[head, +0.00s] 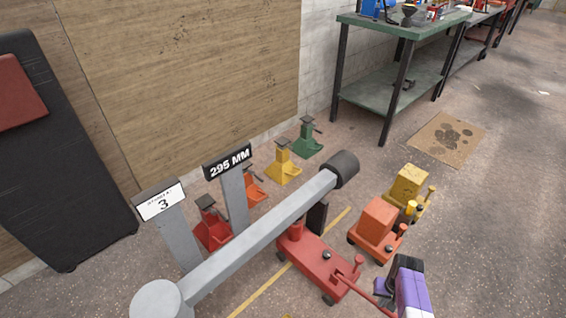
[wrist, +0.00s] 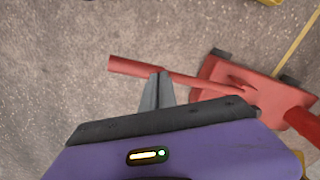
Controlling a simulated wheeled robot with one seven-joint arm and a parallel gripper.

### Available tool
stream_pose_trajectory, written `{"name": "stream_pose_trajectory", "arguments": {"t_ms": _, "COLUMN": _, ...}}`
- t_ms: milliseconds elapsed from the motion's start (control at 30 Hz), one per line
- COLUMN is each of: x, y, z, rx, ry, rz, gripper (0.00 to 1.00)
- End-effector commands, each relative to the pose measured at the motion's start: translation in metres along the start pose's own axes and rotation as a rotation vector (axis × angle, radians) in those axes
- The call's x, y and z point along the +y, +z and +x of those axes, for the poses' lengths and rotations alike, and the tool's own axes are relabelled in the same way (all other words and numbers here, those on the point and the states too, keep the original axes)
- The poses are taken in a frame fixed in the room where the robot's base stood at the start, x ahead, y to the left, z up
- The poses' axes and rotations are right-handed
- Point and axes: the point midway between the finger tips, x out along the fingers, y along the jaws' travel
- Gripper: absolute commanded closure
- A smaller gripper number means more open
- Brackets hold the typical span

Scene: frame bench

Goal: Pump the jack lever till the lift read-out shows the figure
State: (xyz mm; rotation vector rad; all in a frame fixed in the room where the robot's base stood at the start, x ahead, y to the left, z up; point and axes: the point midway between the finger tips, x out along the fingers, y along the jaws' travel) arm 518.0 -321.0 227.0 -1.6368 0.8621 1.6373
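The red floor jack (head: 312,265) stands on the floor under the end of a long grey beam (head: 262,235). Its red lever (wrist: 185,77) reaches out from the jack in the wrist view, and its thicker end is at the left. My gripper (wrist: 157,76) has its grey fingers close together, with no clear gap. The fingertips overlap the lever's near edge, and I cannot tell whether they touch it. In the head view my purple gripper body is at the lower right beside the lever. The read-out (head: 227,162) shows 295 MM.
A white sign (head: 160,203) reads 3 below small lettering that I cannot read surely. Orange (head: 377,223) and yellow (head: 408,187) jack-like units stand right of the red jack. Coloured stands (head: 284,165) line the wall. A green-topped bench (head: 405,25) stands behind.

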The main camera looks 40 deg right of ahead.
Motion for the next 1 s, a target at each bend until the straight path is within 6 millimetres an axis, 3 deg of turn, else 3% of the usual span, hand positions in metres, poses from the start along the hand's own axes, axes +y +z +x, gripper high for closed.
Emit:
{"name": "stream_pose_trajectory", "arguments": {"t_ms": 633, "x": 0.0, "y": 0.001, "z": -0.08, "rx": -0.001, "ry": 0.001, "rz": 0.0, "gripper": 1.0}}
{"name": "stream_pose_trajectory", "arguments": {"t_ms": 1000, "x": 0.0, "y": 0.001, "z": -0.083, "rx": -0.001, "ry": 0.001, "rz": 0.0, "gripper": 1.0}}
